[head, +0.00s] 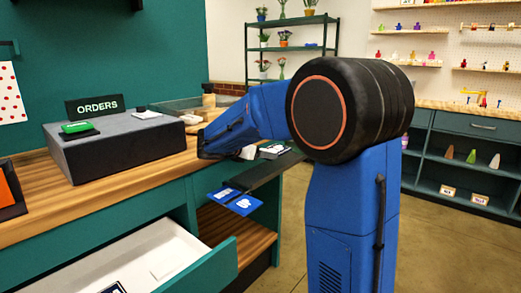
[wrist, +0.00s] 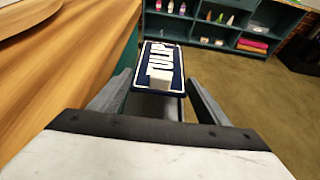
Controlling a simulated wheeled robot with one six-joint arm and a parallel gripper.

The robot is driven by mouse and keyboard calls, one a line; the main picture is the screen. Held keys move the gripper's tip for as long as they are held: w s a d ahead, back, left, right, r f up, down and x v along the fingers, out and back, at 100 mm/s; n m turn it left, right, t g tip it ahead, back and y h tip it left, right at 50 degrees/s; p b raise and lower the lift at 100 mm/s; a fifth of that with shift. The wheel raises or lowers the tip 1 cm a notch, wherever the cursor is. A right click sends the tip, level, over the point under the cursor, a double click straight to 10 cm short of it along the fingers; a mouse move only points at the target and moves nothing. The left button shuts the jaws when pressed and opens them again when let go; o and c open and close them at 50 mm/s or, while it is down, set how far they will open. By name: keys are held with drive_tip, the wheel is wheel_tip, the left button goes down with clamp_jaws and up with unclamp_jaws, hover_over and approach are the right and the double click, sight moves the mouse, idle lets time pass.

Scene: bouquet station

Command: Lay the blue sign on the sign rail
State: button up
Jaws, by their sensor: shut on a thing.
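In the wrist view a dark blue sign (wrist: 180,70) with a white border and white lettering that looks like "TULIP" sits between the fingers of my gripper (wrist: 160,88). My gripper is shut on it, beside the wooden counter edge and with floor to the right. In the head view my blue arm hides most of the gripper, and I cannot make out the held sign surely. Two small blue cards (head: 244,205) with white marks show by a dark bar (head: 268,172) at the counter front. I cannot tell whether this bar is the sign rail.
The counter (head: 28,228) carries a grey block (head: 120,150) with an ORDERS sign (head: 94,106). A white-lined drawer (head: 150,262) stands open below it. Shelves (head: 465,165) line the right wall; the floor (head: 415,255) in front of them is clear.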

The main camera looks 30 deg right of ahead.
sight(261, 173)
drive_tip(key=shift+f, duration=2.5)
drive_tip(key=shift+s+f, duration=0.1)
drive_tip(key=shift+f, duration=0.1)
drive_tip(key=o, duration=1.2)
drive_tip(key=shift+f, duration=0.1)
drive_tip(key=shift+r, duration=3.75)
